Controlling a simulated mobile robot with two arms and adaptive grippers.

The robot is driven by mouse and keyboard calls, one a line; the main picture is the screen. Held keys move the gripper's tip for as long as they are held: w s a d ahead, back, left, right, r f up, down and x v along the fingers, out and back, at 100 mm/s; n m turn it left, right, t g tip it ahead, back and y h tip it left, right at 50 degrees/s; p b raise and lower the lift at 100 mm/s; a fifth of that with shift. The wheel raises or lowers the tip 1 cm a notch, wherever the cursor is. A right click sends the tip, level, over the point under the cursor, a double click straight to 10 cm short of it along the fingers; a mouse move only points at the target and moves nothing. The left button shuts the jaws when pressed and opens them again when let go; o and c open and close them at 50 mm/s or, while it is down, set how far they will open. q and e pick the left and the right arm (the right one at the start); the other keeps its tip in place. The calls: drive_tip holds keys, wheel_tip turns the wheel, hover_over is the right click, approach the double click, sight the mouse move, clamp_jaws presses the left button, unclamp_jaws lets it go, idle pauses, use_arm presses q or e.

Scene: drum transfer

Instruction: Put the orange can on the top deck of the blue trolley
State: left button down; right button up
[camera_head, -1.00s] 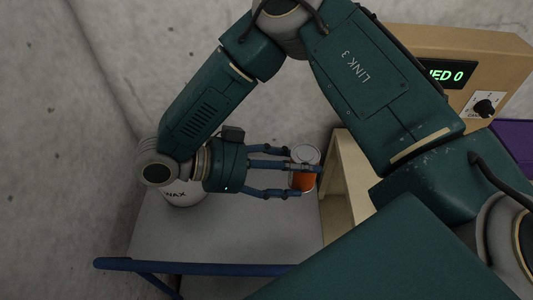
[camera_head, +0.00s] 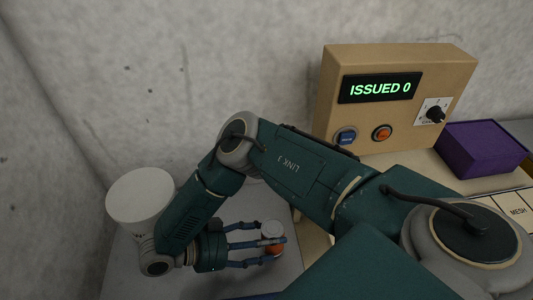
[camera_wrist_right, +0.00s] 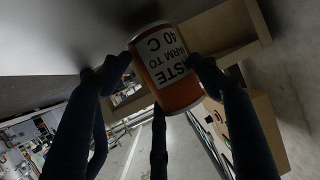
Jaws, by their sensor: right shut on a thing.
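The orange can (camera_head: 272,234) has a pale lid and stands roughly upright in the head view. My right gripper (camera_head: 262,243) is shut around it. In the right wrist view the can (camera_wrist_right: 167,68) shows its white label, with the fingers (camera_wrist_right: 160,75) on both sides. The grey top deck of the blue trolley (camera_head: 128,262) lies below the can and gripper. I cannot tell whether the can touches the deck. Its blue rail shows only as a sliver at the bottom edge. My left gripper is in neither view.
A white drum (camera_head: 140,192) stands at the left, close to my right wrist. A tan control box (camera_head: 400,75) reading "ISSUED 0" and a purple box (camera_head: 482,148) are at the right. A concrete wall (camera_head: 200,70) stands behind. Bare deck shows around the gripper.

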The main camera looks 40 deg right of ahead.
drive_tip(key=shift+f, duration=0.5)
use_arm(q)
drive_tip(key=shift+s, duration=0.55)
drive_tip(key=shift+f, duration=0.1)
use_arm(e)
drive_tip(key=shift+f, duration=0.1)
drive_tip(key=o, duration=1.2)
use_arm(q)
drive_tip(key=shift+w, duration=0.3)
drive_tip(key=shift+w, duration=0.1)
